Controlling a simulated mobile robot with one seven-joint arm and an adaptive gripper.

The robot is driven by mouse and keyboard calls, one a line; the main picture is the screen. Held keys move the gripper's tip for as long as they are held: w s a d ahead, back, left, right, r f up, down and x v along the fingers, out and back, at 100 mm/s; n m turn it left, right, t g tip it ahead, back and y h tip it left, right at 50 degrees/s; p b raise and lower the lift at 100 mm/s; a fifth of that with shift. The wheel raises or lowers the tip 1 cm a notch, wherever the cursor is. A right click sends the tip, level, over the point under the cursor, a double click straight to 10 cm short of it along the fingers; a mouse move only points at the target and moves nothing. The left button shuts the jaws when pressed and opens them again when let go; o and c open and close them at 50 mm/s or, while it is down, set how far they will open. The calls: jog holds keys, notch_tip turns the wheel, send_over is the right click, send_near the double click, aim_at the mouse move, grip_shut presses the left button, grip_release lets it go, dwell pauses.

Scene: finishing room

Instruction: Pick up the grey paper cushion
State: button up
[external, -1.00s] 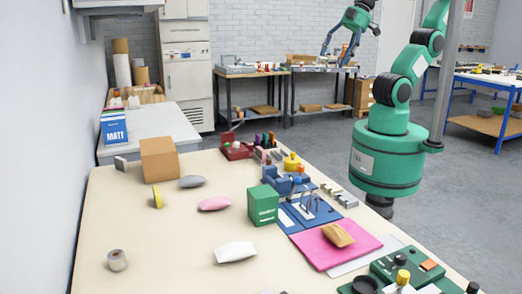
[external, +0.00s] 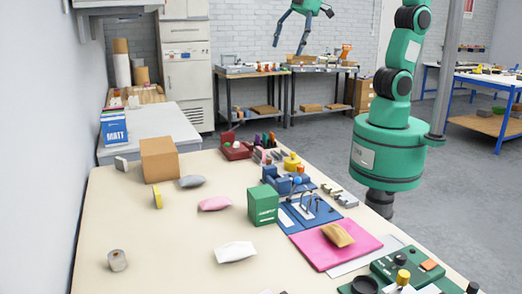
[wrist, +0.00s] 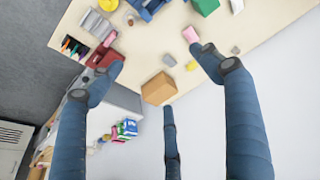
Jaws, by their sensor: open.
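The grey paper cushion (external: 192,181) lies on the cream table, just right of the cardboard box and behind the pink cushion. It also shows small in the wrist view (wrist: 169,60), between my spread fingers and near the box. My gripper (external: 289,46) is open and empty, high up at the top of the external view, well away from the cushion. Its blue fingers (wrist: 155,58) stand wide apart in the wrist view. Nothing hides the cushion.
The cardboard box (external: 159,159) stands close to the cushion, with a yellow roll-like object (external: 157,197) near it. A pink cushion (external: 215,203), white cushion (external: 235,252) and green box (external: 263,205) are nearer. The table's left front is mostly clear.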

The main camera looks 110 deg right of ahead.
jog(key=w+d+f+g+p, duration=0.1)
jog(key=w+d+f+p, duration=0.15)
jog(key=w, duration=0.95)
jog(key=g+p, duration=0.3)
jog(key=p, duration=0.1)
send_over(191, 177)
notch_tip(191, 177, down, 31)
jog(key=shift+w+d+f, duration=0.1)
jog(key=shift+d+f, duration=0.1)
jog(key=shift+f, duration=0.1)
jog(key=shift+f, duration=4.2)
jog(key=shift+f, duration=0.15)
jog(key=shift+a+f+p, duration=0.1)
jog(key=shift+f+p, duration=0.25)
jog(key=shift+f, duration=2.15)
